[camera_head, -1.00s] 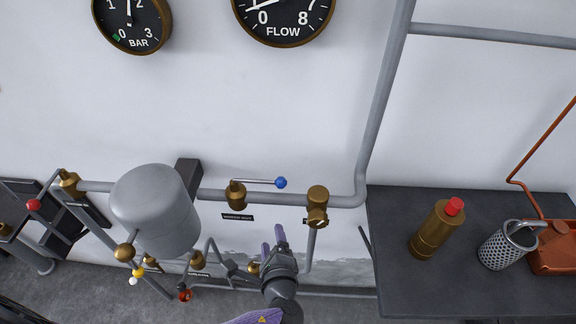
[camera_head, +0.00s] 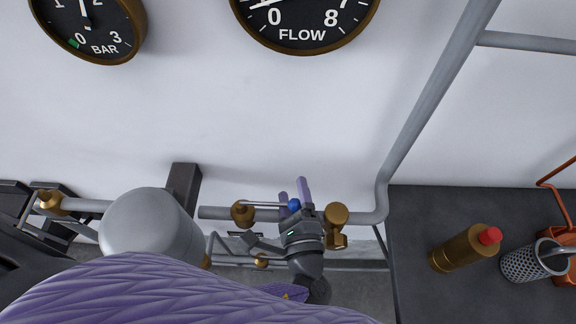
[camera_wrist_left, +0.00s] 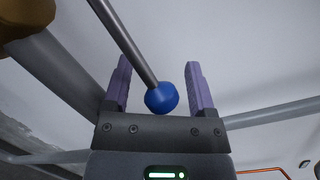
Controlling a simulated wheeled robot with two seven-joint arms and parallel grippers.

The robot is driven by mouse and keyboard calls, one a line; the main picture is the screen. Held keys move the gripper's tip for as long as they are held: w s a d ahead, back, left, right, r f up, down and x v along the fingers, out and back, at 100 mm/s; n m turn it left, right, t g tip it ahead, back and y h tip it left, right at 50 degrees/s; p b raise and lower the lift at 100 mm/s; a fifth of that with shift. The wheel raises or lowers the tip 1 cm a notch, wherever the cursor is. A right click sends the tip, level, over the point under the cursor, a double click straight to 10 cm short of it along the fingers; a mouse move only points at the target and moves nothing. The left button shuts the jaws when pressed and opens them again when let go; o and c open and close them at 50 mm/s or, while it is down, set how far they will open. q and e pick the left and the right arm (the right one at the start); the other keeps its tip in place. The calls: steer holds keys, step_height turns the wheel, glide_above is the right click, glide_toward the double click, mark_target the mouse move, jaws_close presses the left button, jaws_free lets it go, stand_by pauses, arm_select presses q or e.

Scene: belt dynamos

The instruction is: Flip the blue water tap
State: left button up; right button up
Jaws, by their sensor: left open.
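The blue water tap is a thin grey lever with a blue ball end (camera_head: 294,205), fixed to a brass valve body (camera_head: 243,214) on the grey wall pipe. The lever points right, roughly level. My left gripper (camera_head: 293,188) is at the ball, its two purple fingers pointing up in the head view. In the left wrist view the blue ball (camera_wrist_left: 161,97) sits between the open fingers (camera_wrist_left: 160,85), close to the palm, with the lever running to the upper left. A gap shows on each side of the ball. My right gripper is not seen.
Another brass fitting (camera_head: 337,222) stands just right of my left gripper. A grey tank (camera_head: 148,222) is at left. A dark bench (camera_head: 420,215) at right holds a brass bottle (camera_head: 461,250) and a perforated metal cup (camera_head: 524,262). Gauges hang above.

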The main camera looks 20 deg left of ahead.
arm_select(q)
steer(key=shift+w, duration=0.1)
jaws_close()
stand_by(0.4)
stand_by(1.1)
